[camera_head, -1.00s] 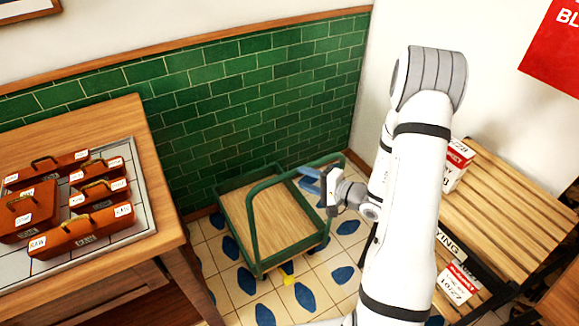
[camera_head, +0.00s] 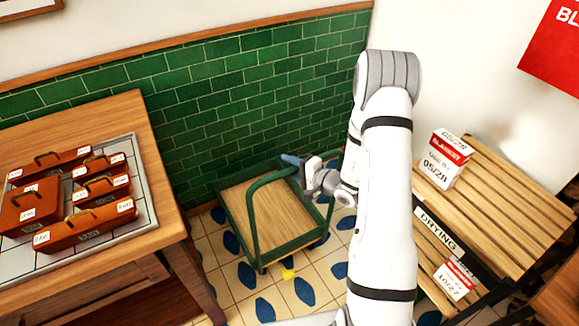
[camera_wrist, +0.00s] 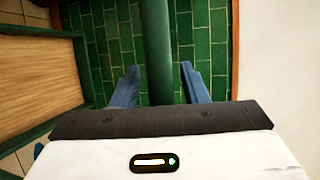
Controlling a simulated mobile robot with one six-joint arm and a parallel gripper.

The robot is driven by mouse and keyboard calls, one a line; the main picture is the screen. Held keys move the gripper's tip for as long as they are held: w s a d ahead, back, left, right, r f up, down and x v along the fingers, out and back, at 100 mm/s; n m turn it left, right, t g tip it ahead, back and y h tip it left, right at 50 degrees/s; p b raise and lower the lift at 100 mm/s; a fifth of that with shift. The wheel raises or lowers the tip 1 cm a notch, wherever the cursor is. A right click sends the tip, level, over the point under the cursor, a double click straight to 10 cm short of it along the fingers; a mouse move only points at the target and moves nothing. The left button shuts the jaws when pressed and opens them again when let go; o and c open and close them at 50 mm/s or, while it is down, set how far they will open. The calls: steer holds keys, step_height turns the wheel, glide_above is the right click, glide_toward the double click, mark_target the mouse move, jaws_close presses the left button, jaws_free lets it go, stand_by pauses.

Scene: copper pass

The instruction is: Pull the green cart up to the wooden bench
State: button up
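The green cart (camera_head: 285,215) stands on the tiled floor by the green wall, with a wooden deck and a raised green handle (camera_head: 253,210). My gripper (camera_head: 291,160) is at the top bar of the handle. In the wrist view my gripper (camera_wrist: 160,88) has its two blue fingers apart, with the green handle bar (camera_wrist: 156,45) between them and a gap on each side. The wooden bench (camera_head: 110,118) is at the left, a short way from the cart. The fingertips are small in the head view.
A slatted rack (camera_head: 500,220) with a "DRYING" sign and white-red boxes (camera_head: 443,158) stands at the right. A small yellow thing (camera_head: 288,274) lies by the cart's front edge. Tiled floor is open in front.

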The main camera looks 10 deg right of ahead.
jaws_close()
